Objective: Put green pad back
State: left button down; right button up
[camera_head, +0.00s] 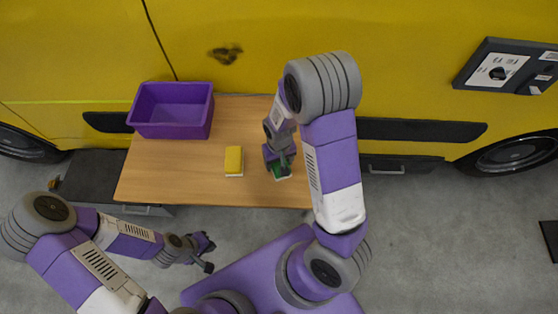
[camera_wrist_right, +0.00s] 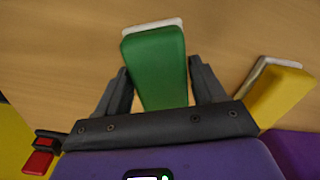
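The green pad (camera_wrist_right: 157,65), with a white layer along its far edge, sits between the fingers of my right gripper (camera_wrist_right: 158,68). In the head view only a little of the green pad (camera_head: 281,171) shows below my right gripper (camera_head: 280,160), over the right part of the table. I cannot tell whether the pad touches the table top. My left gripper (camera_head: 209,254) is empty, off the table's front edge, with its fingers apart.
A yellow pad (camera_head: 234,161) with a white underside lies mid-table; it also shows in the right wrist view (camera_wrist_right: 280,97). A purple bin (camera_head: 171,130) stands at the table's back left. The wooden table (camera_head: 160,180) is clear at front left. A yellow vehicle (camera_head: 400,60) stands behind.

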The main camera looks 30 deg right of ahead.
jog(key=o, duration=0.3)
notch_tip(320, 180, up, 12)
jog(key=p, duration=0.3)
jog(key=shift+s, duration=0.1)
dwell(0.6)
